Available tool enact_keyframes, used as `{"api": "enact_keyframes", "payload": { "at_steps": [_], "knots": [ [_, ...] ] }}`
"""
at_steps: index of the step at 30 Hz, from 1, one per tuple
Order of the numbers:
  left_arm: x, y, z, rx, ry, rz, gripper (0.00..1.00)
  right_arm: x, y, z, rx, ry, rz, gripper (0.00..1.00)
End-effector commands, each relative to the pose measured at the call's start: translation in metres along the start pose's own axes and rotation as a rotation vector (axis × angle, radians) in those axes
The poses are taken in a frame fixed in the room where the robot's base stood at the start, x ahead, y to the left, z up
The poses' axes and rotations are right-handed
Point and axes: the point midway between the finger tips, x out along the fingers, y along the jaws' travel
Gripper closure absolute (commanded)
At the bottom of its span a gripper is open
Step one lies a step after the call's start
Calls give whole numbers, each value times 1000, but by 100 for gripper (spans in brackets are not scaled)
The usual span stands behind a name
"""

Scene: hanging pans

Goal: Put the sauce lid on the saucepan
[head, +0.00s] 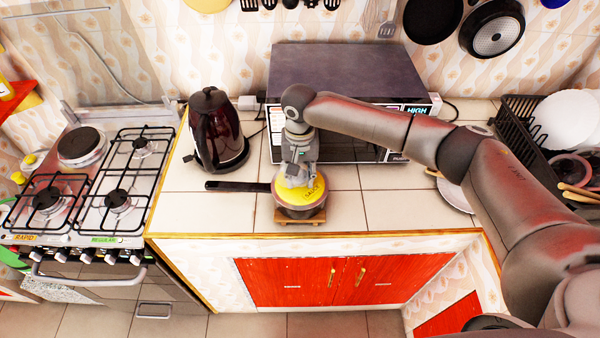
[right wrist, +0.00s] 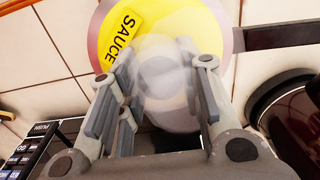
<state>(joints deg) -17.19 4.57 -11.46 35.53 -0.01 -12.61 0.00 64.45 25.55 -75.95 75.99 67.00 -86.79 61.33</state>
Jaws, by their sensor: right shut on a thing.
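The yellow sauce lid (head: 316,197) has a label reading SAUCE and lies over the top of the saucepan (head: 300,212). I cannot tell whether it is fully seated. The saucepan stands on a small wooden trivet (head: 301,221) at the counter's front, its dark handle (head: 238,186) pointing left. My right gripper (head: 297,178) comes down from above and is shut on the lid's knob. In the right wrist view the lid (right wrist: 165,20) shows behind a pale, see-through knob (right wrist: 160,75) between the fingers of my right gripper (right wrist: 155,70). My left gripper is not in view.
A dark red kettle (head: 215,130) stands left of the arm. A microwave (head: 345,75) is behind it. A gas stove (head: 90,190) is at the left. A dish rack (head: 525,125) and a plate (head: 455,194) are at the right. Counter tiles right of the saucepan are clear.

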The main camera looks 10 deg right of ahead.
Motion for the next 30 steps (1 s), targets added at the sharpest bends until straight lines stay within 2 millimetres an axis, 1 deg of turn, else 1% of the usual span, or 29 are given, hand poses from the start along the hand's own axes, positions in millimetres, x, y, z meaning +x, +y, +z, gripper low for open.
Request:
{"api": "enact_keyframes", "payload": {
  "at_steps": [1, 6, 14, 17, 20, 23, 30],
  "knots": [
    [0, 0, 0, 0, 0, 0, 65, -1, 0, 0, 0, 1, -1, 64],
    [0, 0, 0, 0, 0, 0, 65, -1, 0, 0, 0, 1, -1, 43],
    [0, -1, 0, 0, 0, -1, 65, 0, 0, 0, 0, -1, 1, 42],
    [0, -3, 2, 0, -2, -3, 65, -2, 0, 0, 0, 0, 0, 42],
    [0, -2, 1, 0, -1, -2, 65, -12, -1, 0, -1, 1, -2, 42],
    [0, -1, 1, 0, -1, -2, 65, -30, -1, 0, -1, 2, -3, 42],
    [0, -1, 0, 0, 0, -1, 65, -82, -1, -1, -1, 3, -2, 42]
  ]
}}
